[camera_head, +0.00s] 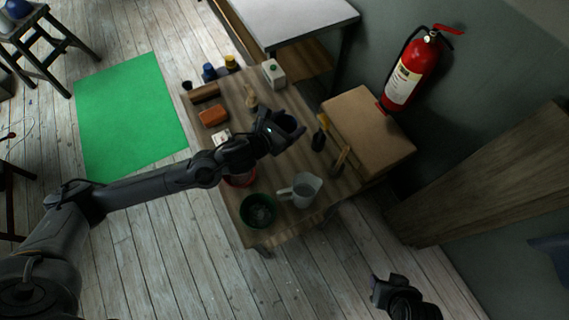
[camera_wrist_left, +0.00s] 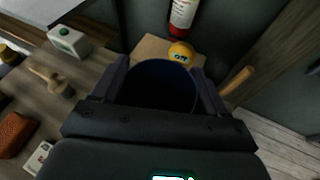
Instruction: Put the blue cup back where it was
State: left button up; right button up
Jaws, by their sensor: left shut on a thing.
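The blue cup (camera_wrist_left: 160,84) sits between the fingers of my left gripper (camera_wrist_left: 163,88) in the left wrist view, its dark mouth facing the camera. In the head view my left gripper (camera_head: 284,128) is over the middle of the wooden table (camera_head: 232,203), and the cup is too dark there to make out clearly. The left gripper is shut on the cup, which seems held above the tabletop. My right gripper (camera_head: 388,290) is low at the right in the head view, away from the table, and its fingers are unclear.
A green bowl (camera_head: 258,210) and a clear measuring jug (camera_head: 303,190) stand at the table's near end. An orange block (camera_head: 213,115), a white-green box (camera_head: 273,73) and small jars occupy the far side. A cardboard box (camera_head: 368,135) and fire extinguisher (camera_head: 414,70) are to the right.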

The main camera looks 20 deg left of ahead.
pick_arm(q)
notch_tip(320, 180, down, 7)
jog(key=shift+s+r+b, duration=0.1)
jog(key=shift+r+b, duration=0.1)
jog(key=shift+b, duration=0.8)
jog(key=shift+f+b, duration=0.35)
jog(key=shift+f, duration=4.8)
pick_arm(e)
jog(key=shift+d+f, duration=0.15)
jog(key=shift+f, duration=0.9)
jog(key=shift+d+f, duration=0.1)
jog(key=shift+f, duration=0.9)
pick_arm(q)
jog(key=o, duration=1.1)
jog(key=shift+f, duration=0.1)
pick_arm(e)
jog(key=shift+f, duration=0.1)
jog(key=shift+d, duration=0.1)
